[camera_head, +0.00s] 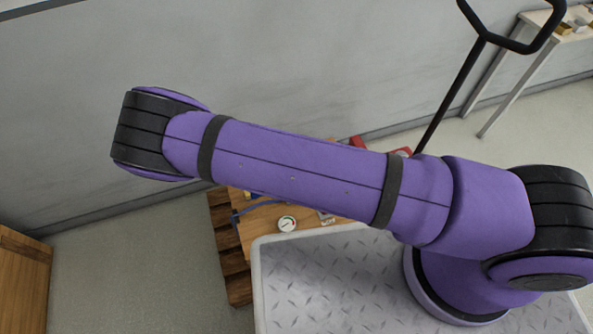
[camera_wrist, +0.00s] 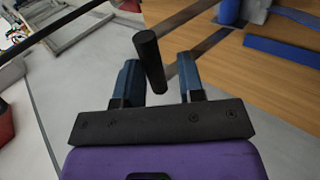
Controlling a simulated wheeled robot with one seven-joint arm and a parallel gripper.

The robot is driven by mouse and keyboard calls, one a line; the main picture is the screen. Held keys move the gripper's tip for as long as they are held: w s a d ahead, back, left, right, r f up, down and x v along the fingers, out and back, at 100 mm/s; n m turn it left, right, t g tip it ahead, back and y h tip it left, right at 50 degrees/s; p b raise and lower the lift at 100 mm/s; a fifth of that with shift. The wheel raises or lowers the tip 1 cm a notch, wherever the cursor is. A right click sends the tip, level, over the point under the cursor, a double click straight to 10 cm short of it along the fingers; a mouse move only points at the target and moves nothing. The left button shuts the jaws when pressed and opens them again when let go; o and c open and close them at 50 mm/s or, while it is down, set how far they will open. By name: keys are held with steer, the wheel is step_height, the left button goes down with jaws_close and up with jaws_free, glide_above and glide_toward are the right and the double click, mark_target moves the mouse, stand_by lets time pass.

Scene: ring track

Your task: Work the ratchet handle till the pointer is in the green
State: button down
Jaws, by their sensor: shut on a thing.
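In the wrist view, my gripper (camera_wrist: 160,80) has its two blue fingers on either side of a black cylindrical handle (camera_wrist: 149,58), shut on it. The handle leans a little, and its far end stands out beyond the fingers. In the head view, a small round white dial (camera_head: 287,224) with a dark pointer and a bit of green lies on a wooden board. It is too small to tell where the pointer stands against the green. My gripper and the handle do not show in the head view; my purple arm covers that area.
The wooden board (camera_head: 262,222) rests on a brown pallet (camera_head: 229,262), with a blue strap (camera_wrist: 280,55) across it. A black pole with a loop handle (camera_head: 460,85) rises behind my arm. A light table (camera_head: 535,18) stands at the back right. A wooden box (camera_head: 22,278) is at lower left.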

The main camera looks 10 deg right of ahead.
steer(key=shift+s+a+f, duration=0.2)
steer(key=shift+a+f, duration=0.1)
steer(key=shift+f, duration=0.1)
steer(key=c, duration=1.2)
jaws_free()
steer(key=shift+o, duration=0.9)
steer(key=shift+w+f, duration=0.1)
steer(key=shift+d+r, duration=0.1)
steer(key=shift+r, duration=0.1)
steer(key=v, duration=1)
steer(key=shift+a+r, duration=0.25)
steer(key=shift+r, duration=0.05)
